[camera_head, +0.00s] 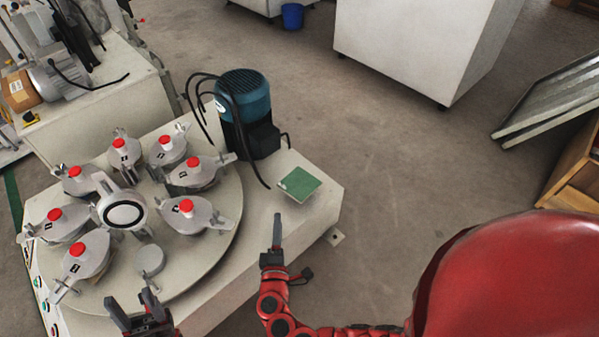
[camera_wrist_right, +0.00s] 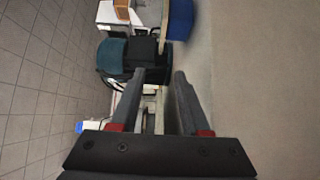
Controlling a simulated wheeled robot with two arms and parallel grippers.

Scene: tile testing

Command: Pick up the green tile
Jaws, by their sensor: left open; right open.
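The green tile (camera_head: 300,183) lies flat on the bare corner of the white machine table (camera_head: 322,199), right of the teal motor. My right gripper (camera_head: 277,218) is in front of and to the left of the tile in the head view, apart from it, and seen edge-on. In the right wrist view my right gripper (camera_wrist_right: 159,75) has its two fingers spread with nothing held between them. I cannot make out the tile in that view. My left gripper (camera_head: 136,298) is open and empty at the front, near the round plate's lower edge.
A teal motor (camera_head: 243,95) with black cables stands behind and left of the tile. The round plate (camera_head: 205,262) carries several red-knobbed clamps (camera_head: 186,207). Grey floor (camera_head: 400,190) is free to the right. A white cabinet (camera_head: 410,45) stands at the back.

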